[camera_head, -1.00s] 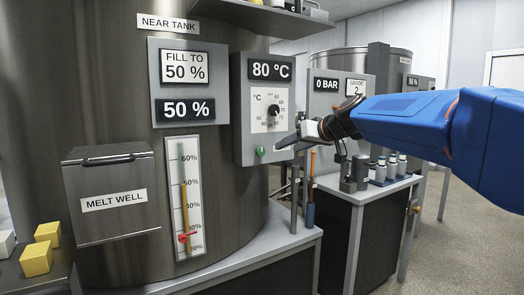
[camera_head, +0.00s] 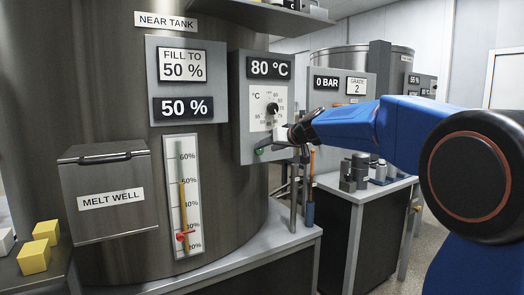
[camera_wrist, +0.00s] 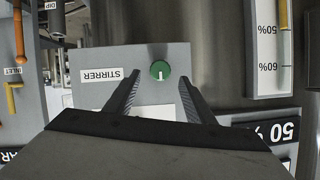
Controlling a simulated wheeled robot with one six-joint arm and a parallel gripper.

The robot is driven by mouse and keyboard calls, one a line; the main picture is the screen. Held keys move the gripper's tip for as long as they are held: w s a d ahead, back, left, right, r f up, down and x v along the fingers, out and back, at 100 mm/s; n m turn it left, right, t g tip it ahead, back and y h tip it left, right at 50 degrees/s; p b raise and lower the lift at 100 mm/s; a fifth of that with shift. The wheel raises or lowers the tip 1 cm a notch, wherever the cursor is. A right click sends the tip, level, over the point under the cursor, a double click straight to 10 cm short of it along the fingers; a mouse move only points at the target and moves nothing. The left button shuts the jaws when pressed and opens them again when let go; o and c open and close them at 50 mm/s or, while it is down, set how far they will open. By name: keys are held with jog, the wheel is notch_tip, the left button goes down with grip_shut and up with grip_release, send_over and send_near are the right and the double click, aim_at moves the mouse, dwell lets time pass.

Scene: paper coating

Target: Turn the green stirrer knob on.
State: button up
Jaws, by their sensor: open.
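The green stirrer knob (camera_wrist: 160,70) sits on the front of a grey control panel (camera_wrist: 105,62), beside a label reading STIRRER (camera_wrist: 103,89). In the wrist view the knob lies between and just beyond the tips of my open gripper (camera_wrist: 153,92); its pale pointer mark points down in that picture. No finger visibly touches it there. In the head view my gripper (camera_head: 268,148) is at the panel's lower part, and the knob is mostly hidden behind the fingers.
Above on the panel are a black temperature dial (camera_head: 272,109) and an 80 °C display (camera_head: 270,67). The near tank with its melt well box (camera_head: 105,195) and level gauge (camera_head: 183,205) stands left. A bench (camera_head: 255,262) runs below the panel.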

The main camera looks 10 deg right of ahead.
jog(key=shift+x, duration=2.4)
jog(key=shift+c, duration=0.5)
jog(key=c, duration=1)
